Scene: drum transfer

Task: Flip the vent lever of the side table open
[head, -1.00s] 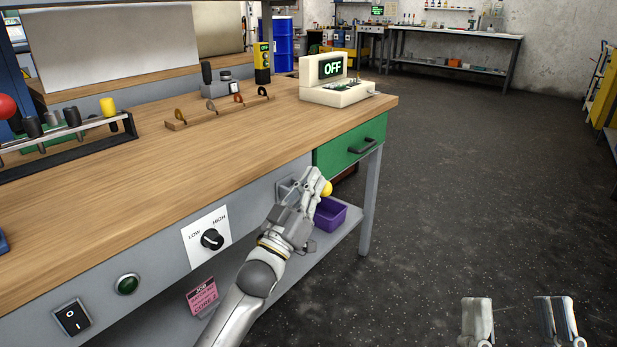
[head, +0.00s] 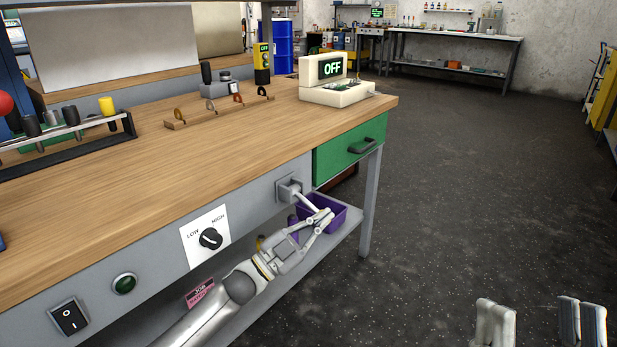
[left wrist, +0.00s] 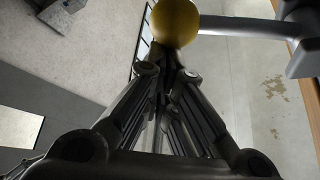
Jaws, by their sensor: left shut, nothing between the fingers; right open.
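The vent lever is a pale bar (head: 306,201) on a grey square mount (head: 289,190) on the side table's front, left of the green drawer. The bar slopes down and right to my left gripper (head: 321,216); its knob is not clearly visible there. In the left wrist view the yellow ball knob (left wrist: 175,22) sits just beyond my fingertips, with the bar (left wrist: 238,27) running right to the dark mount (left wrist: 300,40). My left gripper is shut with nothing between its fingers, at the knob; contact cannot be told. My right gripper (head: 537,308) is open and empty over the floor.
A purple bin (head: 338,214) stands on the lower shelf behind my left gripper. The green drawer (head: 345,155) is shut. A LOW/HIGH knob (head: 210,238), a green button (head: 125,284) and a rocker switch (head: 70,317) line the front. The floor right is clear.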

